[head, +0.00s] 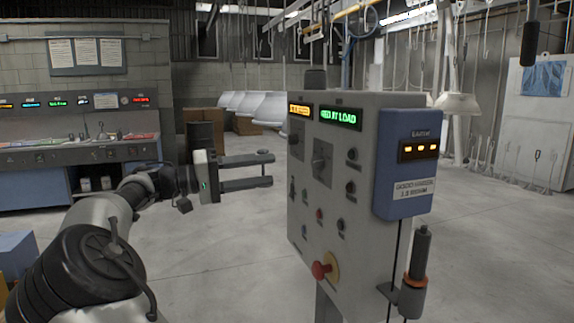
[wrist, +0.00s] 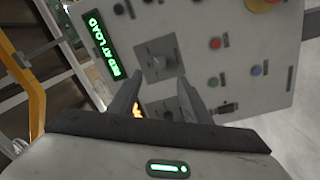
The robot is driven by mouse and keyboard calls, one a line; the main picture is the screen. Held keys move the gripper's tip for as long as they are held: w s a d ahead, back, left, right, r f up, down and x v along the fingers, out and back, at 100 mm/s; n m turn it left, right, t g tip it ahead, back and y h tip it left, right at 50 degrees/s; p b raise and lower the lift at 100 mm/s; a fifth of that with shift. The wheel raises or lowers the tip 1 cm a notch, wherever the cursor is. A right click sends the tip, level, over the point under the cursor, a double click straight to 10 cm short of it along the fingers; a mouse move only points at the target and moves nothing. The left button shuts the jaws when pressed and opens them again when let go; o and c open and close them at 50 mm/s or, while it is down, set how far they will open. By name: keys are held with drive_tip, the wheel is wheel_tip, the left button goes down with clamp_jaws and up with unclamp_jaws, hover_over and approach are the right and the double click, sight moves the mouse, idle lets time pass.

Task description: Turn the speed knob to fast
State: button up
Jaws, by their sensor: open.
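The grey control panel (head: 345,215) stands right of my gripper. Its face carries two larger dark selector knobs on plates. One knob (head: 321,163) sits below the green display and also shows in the wrist view (wrist: 157,62), just beyond my fingertips. The other knob (head: 297,145) sits below the orange display; in the wrist view its plate (wrist: 163,106) is partly hidden by my fingers. No knob label is readable, so I cannot tell which is the speed knob. My gripper (head: 268,169) is open and empty in front of the panel face, apparently apart from it; it also shows in the wrist view (wrist: 158,80).
A red emergency button (head: 321,270) sits low on the panel, with several small buttons above it. A blue box (head: 408,165) is on the panel's right side, above a dark handle (head: 416,260). Clear floor lies left of the panel.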

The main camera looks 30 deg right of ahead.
drive_tip(key=v, duration=0.5)
drive_tip(key=shift+w+a+p, duration=0.1)
drive_tip(key=shift+a+p, duration=0.2)
drive_tip(key=shift+a, duration=0.1)
drive_tip(key=shift+d, duration=0.1)
